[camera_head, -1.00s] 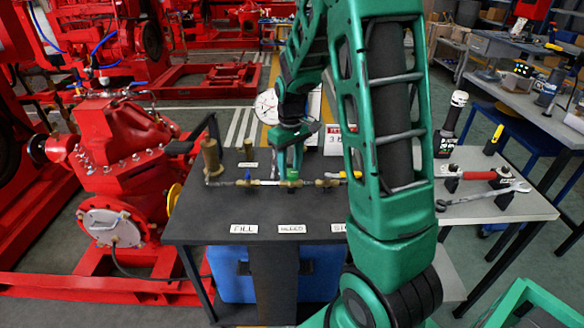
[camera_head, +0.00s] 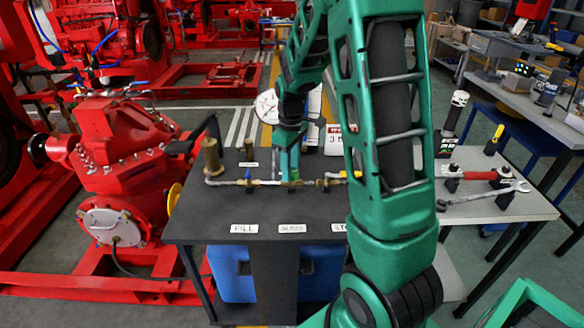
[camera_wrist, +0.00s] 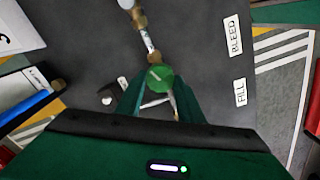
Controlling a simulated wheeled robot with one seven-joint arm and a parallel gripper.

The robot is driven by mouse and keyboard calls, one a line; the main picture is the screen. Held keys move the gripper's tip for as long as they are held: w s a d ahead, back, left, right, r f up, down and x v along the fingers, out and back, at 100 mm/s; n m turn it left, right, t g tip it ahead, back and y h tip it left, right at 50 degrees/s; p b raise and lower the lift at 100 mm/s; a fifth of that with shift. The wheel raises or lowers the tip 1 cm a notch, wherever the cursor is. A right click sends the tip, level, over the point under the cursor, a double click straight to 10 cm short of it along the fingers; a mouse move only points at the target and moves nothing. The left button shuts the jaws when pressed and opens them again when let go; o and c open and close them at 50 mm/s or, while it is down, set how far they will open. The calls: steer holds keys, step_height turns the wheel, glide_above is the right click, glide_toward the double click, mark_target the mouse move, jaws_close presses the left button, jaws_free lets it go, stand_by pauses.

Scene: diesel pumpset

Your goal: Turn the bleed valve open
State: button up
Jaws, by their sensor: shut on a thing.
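The bleed valve (camera_wrist: 160,77) shows as a round green knob on a brass and steel pipe line in the wrist view. My gripper (camera_wrist: 158,88) is shut on this knob, with a green finger on either side of it. In the head view my gripper (camera_head: 291,174) comes down from above onto the middle of the pipe line, over the BLEED label (camera_head: 292,228). The knob is largely hidden there by the fingers. A light line shows across the knob's top in the wrist view.
The pipe line crosses the dark table (camera_head: 200,222). A blue handle (camera_head: 248,174) is to the left and a yellow handle (camera_head: 351,174) to the right. A brass cylinder (camera_head: 211,157) stands at the left end. Tools (camera_head: 490,185) lie on the right side table.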

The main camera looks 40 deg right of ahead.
steer(key=shift+s+f, duration=0.2)
steer(key=shift+s, duration=0.1)
steer(key=o, duration=1.1)
steer(key=shift+c, duration=0.2)
steer(key=shift+w+r, duration=0.1)
step_height(320, 180, up, 11)
steer(key=shift+w, duration=0.15)
steer(key=s+a+m, duration=0.1)
steer(key=s+m, duration=1)
steer(key=s, duration=1.8)
steer(key=shift+a, duration=0.2)
